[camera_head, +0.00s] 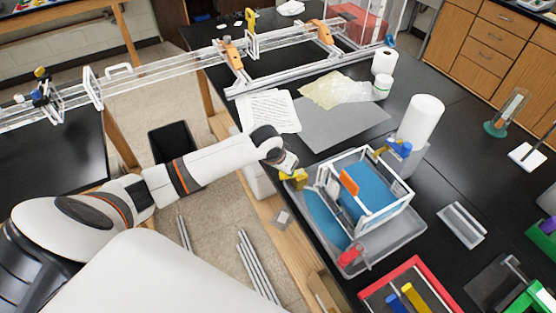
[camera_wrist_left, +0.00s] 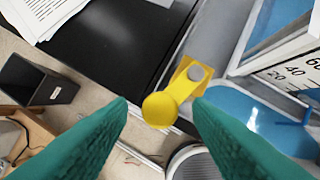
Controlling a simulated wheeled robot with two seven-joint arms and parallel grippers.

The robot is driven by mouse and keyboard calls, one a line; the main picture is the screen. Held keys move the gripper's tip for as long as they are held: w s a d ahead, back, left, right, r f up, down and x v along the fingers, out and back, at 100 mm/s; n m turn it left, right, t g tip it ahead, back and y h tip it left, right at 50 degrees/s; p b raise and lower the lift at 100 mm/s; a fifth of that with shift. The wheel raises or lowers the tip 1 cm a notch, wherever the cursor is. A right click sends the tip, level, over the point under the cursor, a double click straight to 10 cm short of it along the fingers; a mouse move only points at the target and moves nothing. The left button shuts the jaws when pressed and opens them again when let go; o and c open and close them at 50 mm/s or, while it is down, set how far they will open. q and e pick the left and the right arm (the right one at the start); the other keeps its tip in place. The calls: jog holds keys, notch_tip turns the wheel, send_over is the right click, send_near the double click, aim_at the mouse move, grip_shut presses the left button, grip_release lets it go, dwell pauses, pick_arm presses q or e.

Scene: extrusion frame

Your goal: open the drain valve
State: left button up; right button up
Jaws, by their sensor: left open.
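A yellow lever with a round knob (camera_wrist_left: 167,103) shows in the left wrist view, joined to a yellow bracket with a grey pivot. In the head view the yellow part (camera_head: 296,179) is at the left corner of a grey tray (camera_head: 385,239). My left gripper (camera_wrist_left: 160,106) is open, its two teal fingers on either side of the knob's lower end, with gaps visible. In the head view my left gripper (camera_head: 287,165) is just above the yellow part and partly hides it. A red handle (camera_head: 350,255) is at the tray's front. Which handle is the drain valve is not marked.
A white-framed tank with blue water (camera_head: 371,201) stands in the tray, with an orange piece (camera_head: 348,182) on it. A paper roll (camera_head: 421,119) stands behind. A red-rimmed tray (camera_head: 423,267) lies in front. A grey mat (camera_head: 340,122) lies behind the gripper.

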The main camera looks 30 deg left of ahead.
pick_arm(q)
jog(key=b+v, duration=0.2)
jog(key=v, duration=0.9)
